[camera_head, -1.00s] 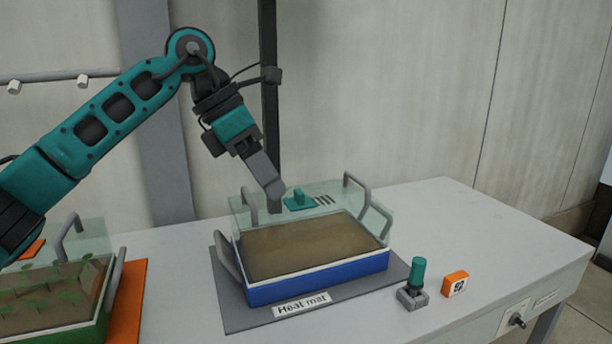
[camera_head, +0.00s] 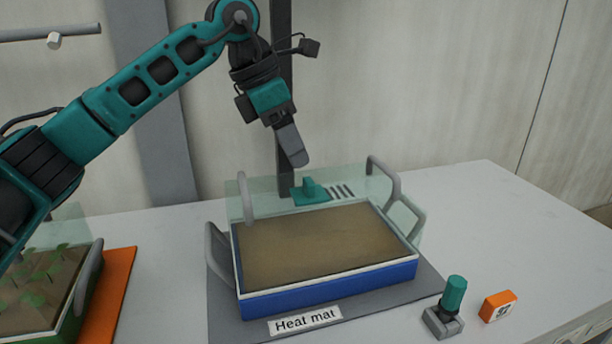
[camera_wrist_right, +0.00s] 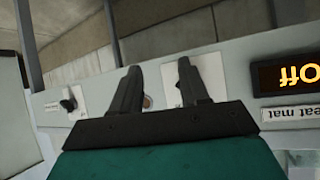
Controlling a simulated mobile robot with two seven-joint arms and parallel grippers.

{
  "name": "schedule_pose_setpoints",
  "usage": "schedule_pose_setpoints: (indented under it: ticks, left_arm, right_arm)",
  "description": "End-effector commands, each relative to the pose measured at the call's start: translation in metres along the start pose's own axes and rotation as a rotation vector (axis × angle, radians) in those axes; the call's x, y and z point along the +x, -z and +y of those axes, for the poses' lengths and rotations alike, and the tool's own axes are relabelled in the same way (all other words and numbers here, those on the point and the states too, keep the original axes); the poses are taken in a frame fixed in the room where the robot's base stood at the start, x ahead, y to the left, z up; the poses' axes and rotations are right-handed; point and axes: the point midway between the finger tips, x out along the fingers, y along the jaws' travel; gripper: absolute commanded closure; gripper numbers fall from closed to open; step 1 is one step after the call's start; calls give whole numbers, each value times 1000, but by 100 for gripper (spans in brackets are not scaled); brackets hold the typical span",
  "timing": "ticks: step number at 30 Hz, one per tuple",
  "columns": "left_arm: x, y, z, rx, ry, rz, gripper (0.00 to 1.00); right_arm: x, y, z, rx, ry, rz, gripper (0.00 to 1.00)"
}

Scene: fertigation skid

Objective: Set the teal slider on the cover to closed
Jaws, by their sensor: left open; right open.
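The teal slider (camera_head: 311,190) sits on the clear cover (camera_head: 262,190) over the blue tray of soil, with several dark vent slots (camera_head: 341,191) showing just to its right. My left gripper (camera_head: 295,157) is above the slider and slightly to its left, apart from it and pointing down. Its fingers overlap from this side, and nothing shows between them. My right gripper (camera_wrist_right: 157,88) shows in the right wrist view, open and empty, with its fingers spread before a pale panel.
The blue tray (camera_head: 335,285) stands on a grey mat labelled Heat mat (camera_head: 304,320). Grey handles (camera_head: 382,175) rise at the cover's corners. A teal-topped tool (camera_head: 450,300) and an orange block (camera_head: 497,306) stand at right. A planted tray (camera_head: 70,330) is at left.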

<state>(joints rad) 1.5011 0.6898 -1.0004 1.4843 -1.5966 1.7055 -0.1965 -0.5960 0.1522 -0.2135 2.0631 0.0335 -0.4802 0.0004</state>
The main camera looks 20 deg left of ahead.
Motion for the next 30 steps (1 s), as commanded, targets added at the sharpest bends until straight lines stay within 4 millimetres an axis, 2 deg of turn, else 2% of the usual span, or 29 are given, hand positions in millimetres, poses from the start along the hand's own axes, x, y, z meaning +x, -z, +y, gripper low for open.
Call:
schedule_pose_setpoints:
  ticks: [1,6,12,23,30]
  left_arm:
    - [13,1,-1,1,2,1,40]
    - [43,0,-1,1,2,1,40]
    - [61,0,0,1,0,-1,40]
    - [65,-1,0,1,0,-2,41]
    - [65,-1,0,1,0,-2,64]
  right_arm:
    - [2,-2,0,1,1,2,55]
    - [3,-3,-1,1,1,6,55]
    - [4,-4,-1,2,2,8,55]
    - [5,-2,-1,1,2,14,55]
    - [5,-1,-1,1,2,15,55]
